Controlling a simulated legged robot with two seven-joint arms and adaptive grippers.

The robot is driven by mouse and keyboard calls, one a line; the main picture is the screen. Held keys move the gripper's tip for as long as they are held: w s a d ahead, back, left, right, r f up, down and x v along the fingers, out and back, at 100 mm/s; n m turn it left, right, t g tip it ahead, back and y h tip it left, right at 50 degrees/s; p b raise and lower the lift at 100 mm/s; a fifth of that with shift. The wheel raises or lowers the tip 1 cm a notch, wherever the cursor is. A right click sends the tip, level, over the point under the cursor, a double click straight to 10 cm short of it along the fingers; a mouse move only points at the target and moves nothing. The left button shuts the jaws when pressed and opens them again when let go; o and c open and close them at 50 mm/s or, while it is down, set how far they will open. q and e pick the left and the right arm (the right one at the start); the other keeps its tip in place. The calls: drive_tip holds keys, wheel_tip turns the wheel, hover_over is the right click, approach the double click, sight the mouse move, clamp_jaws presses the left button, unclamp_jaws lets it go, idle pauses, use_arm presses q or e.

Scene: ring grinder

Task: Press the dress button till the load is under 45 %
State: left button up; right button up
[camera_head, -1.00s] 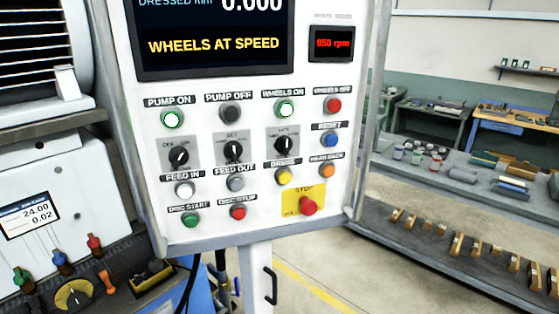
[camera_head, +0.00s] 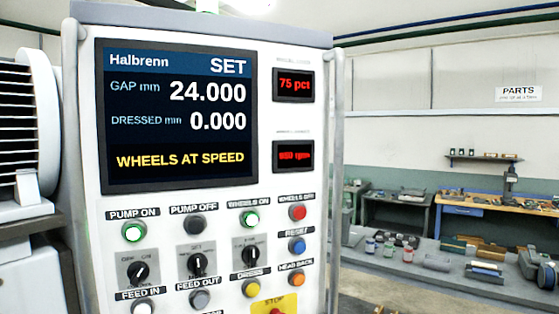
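The yellow dress button (camera_head: 251,288) sits low on the white control panel (camera_head: 225,212), under the label DRESS. The upper red readout (camera_head: 294,85) shows 75 pct; its small label is too blurred to read. The main screen (camera_head: 179,113) reads SET, gap 24.000 mm, dressed 0.000 mm and WHEELS AT SPEED. The lower red readout (camera_head: 295,154) appears to show 850 rpm. The pump-on button (camera_head: 133,232) and wheels-on button (camera_head: 249,218) have bright green-ringed faces. Neither of my grippers is in view.
An orange head-back button (camera_head: 297,279) is right of the dress button, and a blue reset button (camera_head: 297,245) is above that. The yellow stop plate (camera_head: 273,306) is cut off below. A louvred machine housing (camera_head: 22,125) stands left. A parts bench (camera_head: 440,268) lies right.

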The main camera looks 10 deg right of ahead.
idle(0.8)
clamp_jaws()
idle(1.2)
